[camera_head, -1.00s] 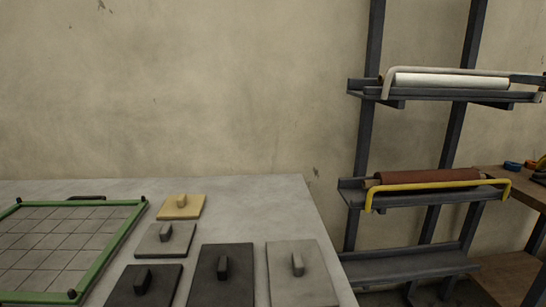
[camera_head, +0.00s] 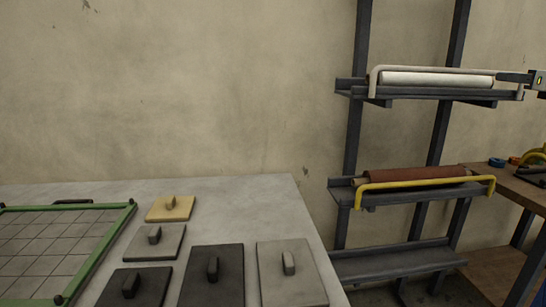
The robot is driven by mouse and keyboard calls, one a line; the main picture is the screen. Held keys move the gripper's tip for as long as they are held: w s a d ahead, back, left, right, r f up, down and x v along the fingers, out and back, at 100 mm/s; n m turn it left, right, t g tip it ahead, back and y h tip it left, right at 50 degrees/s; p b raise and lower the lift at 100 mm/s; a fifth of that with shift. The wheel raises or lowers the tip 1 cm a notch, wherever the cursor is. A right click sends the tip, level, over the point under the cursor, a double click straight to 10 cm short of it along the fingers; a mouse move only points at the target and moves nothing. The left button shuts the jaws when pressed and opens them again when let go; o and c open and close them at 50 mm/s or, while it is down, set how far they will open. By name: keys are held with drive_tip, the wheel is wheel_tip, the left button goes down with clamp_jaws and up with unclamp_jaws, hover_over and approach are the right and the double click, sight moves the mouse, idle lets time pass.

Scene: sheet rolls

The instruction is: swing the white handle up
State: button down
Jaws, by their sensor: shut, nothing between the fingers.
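The white handle (camera_head: 440,69) is a pale bar on the upper shelf of a dark metal rack at right. It runs behind the top of a white roll (camera_head: 437,79), and its left arm bends down at the shelf's front left. My gripper (camera_head: 503,76) comes in from the right edge, its dark fingers by the right end of the white roll and handle. It looks shut with nothing held. Whether it touches the handle cannot be told.
A pale table (camera_head: 240,205) at left holds several handled plates and a green-framed grid (camera_head: 100,246). A wooden bench (camera_head: 510,187) stands at right.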

drive_tip(key=s, duration=0.8)
drive_tip(key=shift+d, duration=0.35)
